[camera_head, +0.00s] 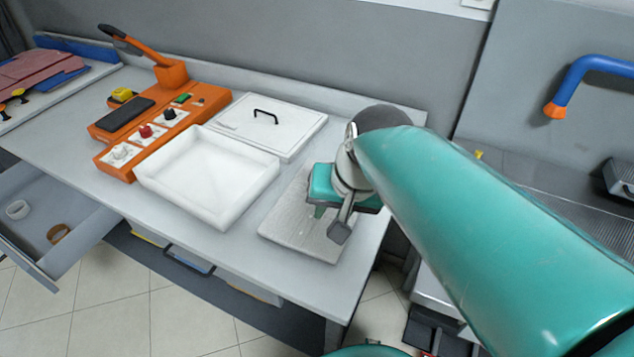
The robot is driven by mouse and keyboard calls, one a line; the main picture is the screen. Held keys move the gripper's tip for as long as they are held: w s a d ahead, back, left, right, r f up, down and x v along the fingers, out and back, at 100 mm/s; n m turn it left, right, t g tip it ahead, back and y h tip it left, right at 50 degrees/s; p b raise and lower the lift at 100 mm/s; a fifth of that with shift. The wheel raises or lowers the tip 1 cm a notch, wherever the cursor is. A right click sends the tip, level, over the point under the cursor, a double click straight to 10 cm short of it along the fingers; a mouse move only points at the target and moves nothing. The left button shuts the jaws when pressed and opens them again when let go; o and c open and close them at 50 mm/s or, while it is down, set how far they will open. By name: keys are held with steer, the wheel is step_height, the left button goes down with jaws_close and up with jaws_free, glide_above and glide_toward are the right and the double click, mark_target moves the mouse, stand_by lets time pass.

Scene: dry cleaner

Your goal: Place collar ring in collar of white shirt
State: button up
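My gripper (331,224) points down at the right end of the table, over a flat, pale textured piece (285,228). I cannot tell whether this piece is the white shirt; no collar is recognisable on it. The wrist and teal arm hide part of the gripper, so its opening and any held thing cannot be made out. No other white shirt is seen.
The white table (235,244) carries an orange press (135,125) with a raised lever, an open white tray (205,180) and a lidded white box (270,124). The open drawer (75,262) juts out at left.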

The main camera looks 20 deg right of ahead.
steer(key=s+n, duration=0.1)
steer(key=s+r+n+t+h, duration=0.1)
steer(key=n, duration=0.1)
steer(key=s+n, duration=0.1)
steer(key=shift+s+a+r+n+t, duration=0.15)
steer(key=shift+a+n+t, duration=0.15)
steer(key=shift+a+t, duration=0.1)
